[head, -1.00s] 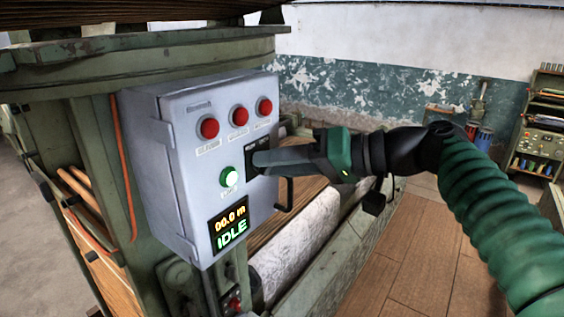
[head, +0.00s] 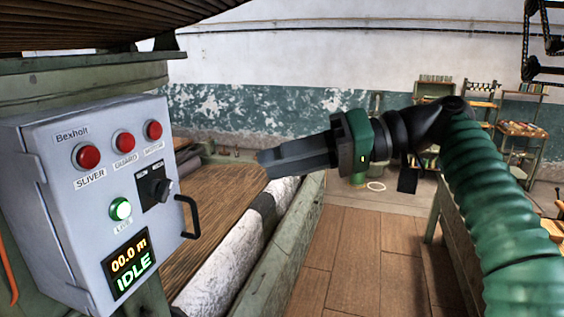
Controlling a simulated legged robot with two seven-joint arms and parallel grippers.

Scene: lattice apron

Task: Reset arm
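My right arm comes in from the right in a green ribbed sleeve. Its gripper (head: 262,164) points left, in the air to the right of a grey control box (head: 75,215), apart from it. The fingers are seen edge-on and look close together; I cannot tell whether there is a gap. Nothing shows held at the tips. The box has red lamps marked SLIVER, GUARD and MOTOR, a lit green lamp (head: 120,209), a black selector knob (head: 156,188) and a display (head: 130,262) reading 00.0 m and IDLE. My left gripper is out of view.
A black handle (head: 188,217) sticks out from the box's right side. Behind it lie a brown ribbed surface (head: 222,190) and a pale roll (head: 225,265) in a green machine frame. A bench (head: 455,235) stands at the right. Wooden floor (head: 355,260) is open between.

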